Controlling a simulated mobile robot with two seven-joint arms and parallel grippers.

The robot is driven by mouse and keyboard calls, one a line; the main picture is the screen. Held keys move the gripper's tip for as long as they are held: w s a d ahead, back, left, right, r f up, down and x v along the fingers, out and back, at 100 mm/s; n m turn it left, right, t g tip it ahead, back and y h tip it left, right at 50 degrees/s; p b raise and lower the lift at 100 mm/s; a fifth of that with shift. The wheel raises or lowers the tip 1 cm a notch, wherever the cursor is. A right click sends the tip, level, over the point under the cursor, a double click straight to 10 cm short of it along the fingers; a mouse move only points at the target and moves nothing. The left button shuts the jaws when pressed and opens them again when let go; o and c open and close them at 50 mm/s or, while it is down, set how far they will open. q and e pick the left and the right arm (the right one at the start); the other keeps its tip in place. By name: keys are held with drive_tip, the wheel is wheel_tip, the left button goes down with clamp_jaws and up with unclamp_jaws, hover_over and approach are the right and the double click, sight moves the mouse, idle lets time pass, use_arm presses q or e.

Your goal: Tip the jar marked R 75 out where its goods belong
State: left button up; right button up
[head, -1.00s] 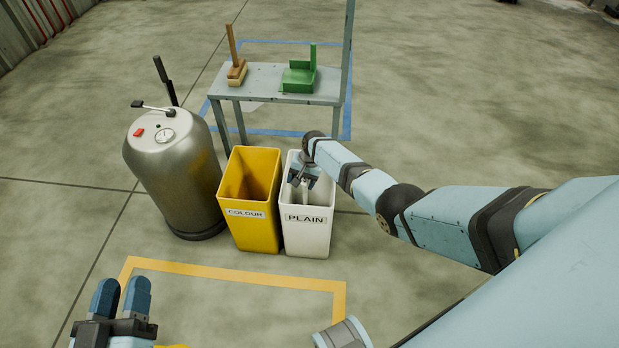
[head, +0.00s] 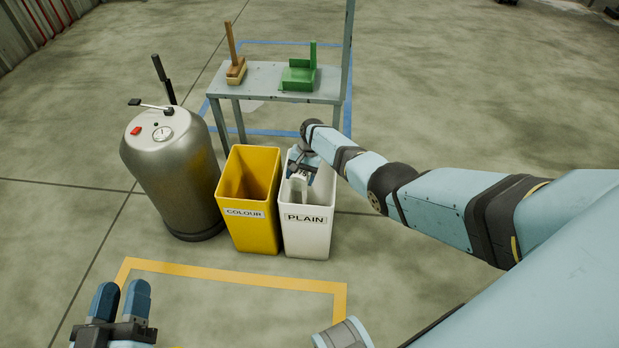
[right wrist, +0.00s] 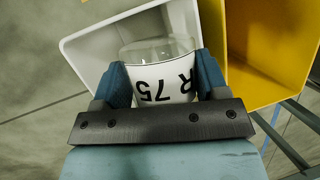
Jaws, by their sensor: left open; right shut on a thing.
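The jar marked R 75 (right wrist: 165,83) is clear with a white label and sits between the fingers of my right gripper (right wrist: 160,85). In the right wrist view its label reads upside down and its far end lies over the white bin's opening. The white bin marked PLAIN (head: 306,235) stands upright; my right gripper (head: 302,172) is at its mouth in the head view, where the jar is mostly hidden. The yellow bin marked COLOUR (head: 252,232) stands beside it on the left. My left gripper (head: 121,300) is open and empty at the lower left.
A metal canister with a gauge (head: 172,180) stands left of the yellow bin. A yellow floor outline (head: 240,277) lies in front, with clear floor inside.

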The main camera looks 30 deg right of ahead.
idle(0.4)
drive_tip(key=b, duration=0.1)
drive_tip(key=g+b, duration=0.1)
drive_tip(key=b, duration=0.1)
drive_tip(key=shift+w+d+b, duration=0.1)
drive_tip(key=shift+w+b, duration=0.2)
drive_tip(key=shift+r+g+y+b, duration=0.25)
drive_tip(key=shift+g+y+b, duration=0.15)
drive_tip(key=shift+g, duration=0.1)
drive_tip(key=shift+r, duration=0.15)
